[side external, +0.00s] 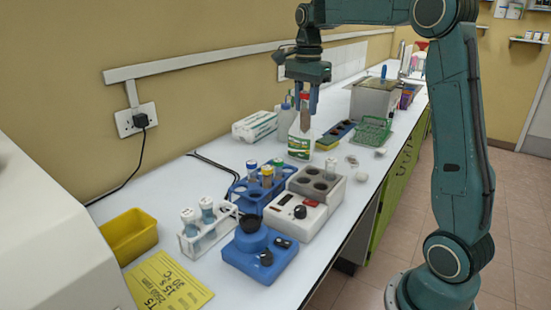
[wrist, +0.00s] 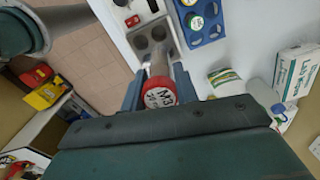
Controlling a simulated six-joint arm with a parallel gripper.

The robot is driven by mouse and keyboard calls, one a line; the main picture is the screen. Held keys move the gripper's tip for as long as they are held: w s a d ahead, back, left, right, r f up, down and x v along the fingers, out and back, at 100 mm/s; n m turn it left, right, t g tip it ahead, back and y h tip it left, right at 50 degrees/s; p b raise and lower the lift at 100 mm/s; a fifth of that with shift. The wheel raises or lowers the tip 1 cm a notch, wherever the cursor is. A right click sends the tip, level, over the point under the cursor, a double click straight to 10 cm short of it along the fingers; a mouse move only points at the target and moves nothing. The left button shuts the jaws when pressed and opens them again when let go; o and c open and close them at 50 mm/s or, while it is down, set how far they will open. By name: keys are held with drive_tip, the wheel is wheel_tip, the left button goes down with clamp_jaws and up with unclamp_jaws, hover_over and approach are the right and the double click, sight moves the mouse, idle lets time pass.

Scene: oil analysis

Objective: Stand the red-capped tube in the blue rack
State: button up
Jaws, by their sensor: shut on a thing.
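The red-capped tube (side external: 305,120) hangs upright in my gripper (side external: 305,107), well above the bench in the side external view. In the wrist view its red cap (wrist: 160,96), with dark writing on it, sits between the two fingers of my gripper (wrist: 159,88). My gripper is shut on the tube. Part of the blue rack (wrist: 213,32) shows at the top of the wrist view, right of the tube.
A grey-white block with round wells (side external: 318,185) stands right of the blue rack. A white rack with two tubes (side external: 205,232) and a blue mixer (side external: 258,256) are in front. A green rack (side external: 374,130) is farther back.

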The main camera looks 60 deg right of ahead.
drive_tip(key=w+a+f+n, duration=0.4)
drive_tip(key=w+a+f, duration=0.5)
drive_tip(key=a+f, duration=0.1)
drive_tip(key=shift+a, duration=0.25)
drive_tip(key=shift+f, duration=0.25)
drive_tip(key=shift+f, duration=5.4)
drive_tip(key=o, duration=1)
drive_tip(key=shift+r, duration=0.15)
wheel_tip(320, 180, up, 14)
drive_tip(key=shift+f, duration=0.2)
